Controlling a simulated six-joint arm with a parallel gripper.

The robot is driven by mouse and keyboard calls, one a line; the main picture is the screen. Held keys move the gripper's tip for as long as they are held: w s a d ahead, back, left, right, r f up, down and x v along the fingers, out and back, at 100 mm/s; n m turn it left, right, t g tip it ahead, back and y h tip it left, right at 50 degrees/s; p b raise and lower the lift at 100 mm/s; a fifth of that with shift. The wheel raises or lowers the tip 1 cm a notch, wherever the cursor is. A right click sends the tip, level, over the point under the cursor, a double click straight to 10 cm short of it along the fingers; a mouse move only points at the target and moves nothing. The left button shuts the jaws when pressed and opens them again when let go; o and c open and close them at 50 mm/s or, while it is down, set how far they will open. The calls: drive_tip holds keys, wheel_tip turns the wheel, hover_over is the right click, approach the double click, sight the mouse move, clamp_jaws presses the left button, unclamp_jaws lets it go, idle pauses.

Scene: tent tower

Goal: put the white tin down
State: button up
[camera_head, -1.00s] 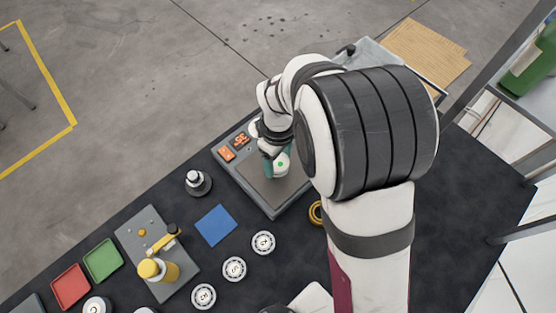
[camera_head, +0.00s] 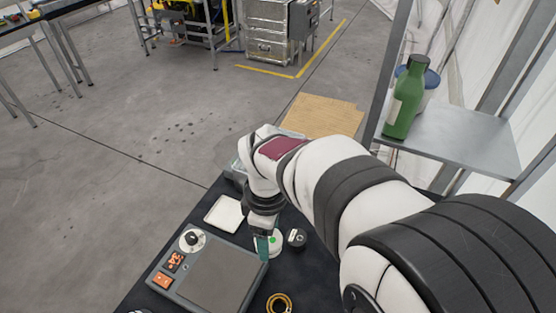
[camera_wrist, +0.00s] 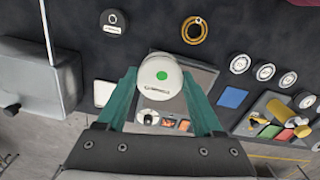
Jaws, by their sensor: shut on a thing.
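The white tin (camera_wrist: 160,70), with a green dot on its lid, is between the teal fingers of my gripper (camera_wrist: 159,84) in the wrist view. The fingers are shut on its sides. In the head view, the tin (camera_head: 275,239) is partly hidden behind my gripper (camera_head: 266,244), beside the right edge of the grey scale (camera_head: 214,279). The scale's plate looks empty. I cannot tell whether the tin touches the table.
A black tin (camera_head: 297,238) stands just right of the held tin. A white tray (camera_head: 225,213) lies behind the scale. A brass ring (camera_head: 279,303) lies nearer. The wrist view shows a blue pad (camera_wrist: 232,97) and several white-topped tins (camera_wrist: 240,64) on the right.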

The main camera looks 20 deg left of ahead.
drive_tip(key=w+a+f, duration=0.2)
drive_tip(key=w+a, duration=0.2)
drive_tip(key=w, duration=0.3)
drive_tip(key=w+a+f, duration=0.2)
drive_tip(key=w+a, duration=0.2)
drive_tip(key=w, duration=0.3)
hover_over(228, 214)
wheel_tip(228, 214, down, 7)
drive_tip(key=shift+w+d+r, duration=0.1)
drive_tip(key=shift+f, duration=2.1)
drive_tip(key=shift+f, duration=0.1)
drive_tip(key=o, duration=1.5)
drive_tip(key=shift+o, duration=0.2)
